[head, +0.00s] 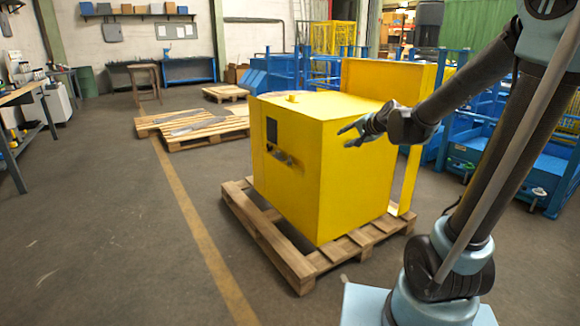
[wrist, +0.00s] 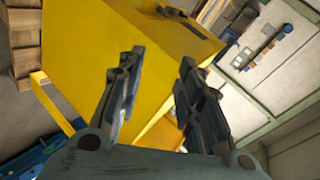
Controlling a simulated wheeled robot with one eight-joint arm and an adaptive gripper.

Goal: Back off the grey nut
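A large yellow machine housing (head: 345,165) stands on a wooden pallet in the middle of the head view. Its left face has a dark panel (head: 271,130) and below it an opening (head: 281,156) with small dark parts inside. I cannot make out the grey nut in either view. My gripper (head: 344,135) is in front of the housing's right-hand face in the head view, apart from the opening. In the wrist view, my gripper (wrist: 160,66) has its two fingers spread with nothing between them. The yellow housing (wrist: 90,45) lies beyond them.
The pallet (head: 300,275) sticks out around the housing's base. A taller yellow panel (head: 388,85) stands behind it. Blue racks (head: 475,140) fill the right side. More pallets (head: 195,130) lie behind on the left. The floor (head: 110,230) left of the housing is clear.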

